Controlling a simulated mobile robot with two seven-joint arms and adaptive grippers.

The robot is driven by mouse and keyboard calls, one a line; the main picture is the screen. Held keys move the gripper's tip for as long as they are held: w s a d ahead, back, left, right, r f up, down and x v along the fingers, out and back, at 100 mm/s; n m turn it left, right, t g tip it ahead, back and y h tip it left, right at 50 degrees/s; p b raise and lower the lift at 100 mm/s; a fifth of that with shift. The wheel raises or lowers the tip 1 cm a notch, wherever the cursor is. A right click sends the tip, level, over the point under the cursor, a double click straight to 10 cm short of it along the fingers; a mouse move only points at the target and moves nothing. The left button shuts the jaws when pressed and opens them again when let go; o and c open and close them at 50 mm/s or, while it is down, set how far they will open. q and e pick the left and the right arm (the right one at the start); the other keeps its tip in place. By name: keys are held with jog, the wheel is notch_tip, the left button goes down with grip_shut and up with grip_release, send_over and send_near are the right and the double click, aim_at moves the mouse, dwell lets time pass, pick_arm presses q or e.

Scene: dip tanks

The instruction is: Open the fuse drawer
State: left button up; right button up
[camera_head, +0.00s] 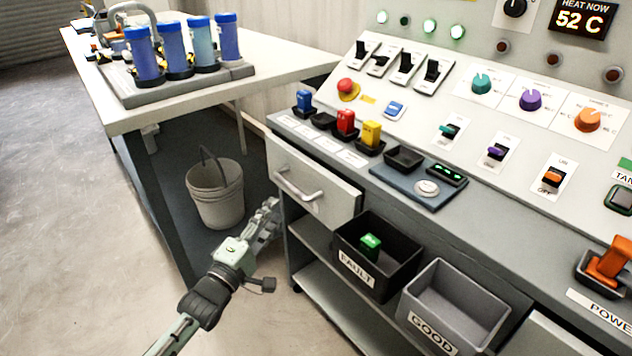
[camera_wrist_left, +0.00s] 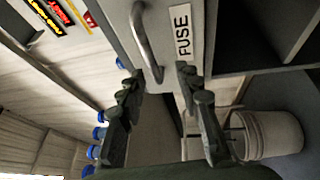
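The fuse drawer (camera_head: 330,199) is at the left end of the console, under the counter edge, and looks shut or nearly so. Its bar handle (camera_head: 298,188) is silvery. In the left wrist view the handle (camera_wrist_left: 147,45) runs beside a white FUSE label (camera_wrist_left: 183,33) on the drawer front. My left gripper (camera_head: 270,213) is just below and in front of the handle. In the left wrist view its fingers (camera_wrist_left: 159,76) are open and the near end of the handle lines up with the gap. I cannot tell whether they touch. My right gripper is not in view.
A FAULT bin (camera_head: 356,268) with a green block and an empty GOOD bin (camera_head: 428,343) stand right of the drawer. A bucket (camera_head: 216,196) stands on the floor under the side table (camera_head: 124,119). Coloured fuses sit on the counter above. The floor at left is clear.

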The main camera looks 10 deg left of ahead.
aim_at(290, 184)
pick_arm(q)
jog(key=shift+n+t, duration=0.3)
jog(key=x, duration=0.5)
jog(key=r+x, duration=0.1)
jog(key=x, duration=0.2)
jog(key=shift+s, duration=0.15)
jog(key=shift+d, duration=0.1)
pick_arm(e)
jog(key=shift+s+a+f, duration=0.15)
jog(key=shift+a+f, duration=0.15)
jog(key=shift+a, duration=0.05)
pick_arm(q)
jog(key=shift+c, duration=0.2)
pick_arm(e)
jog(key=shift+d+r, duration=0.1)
pick_arm(q)
grip_shut()
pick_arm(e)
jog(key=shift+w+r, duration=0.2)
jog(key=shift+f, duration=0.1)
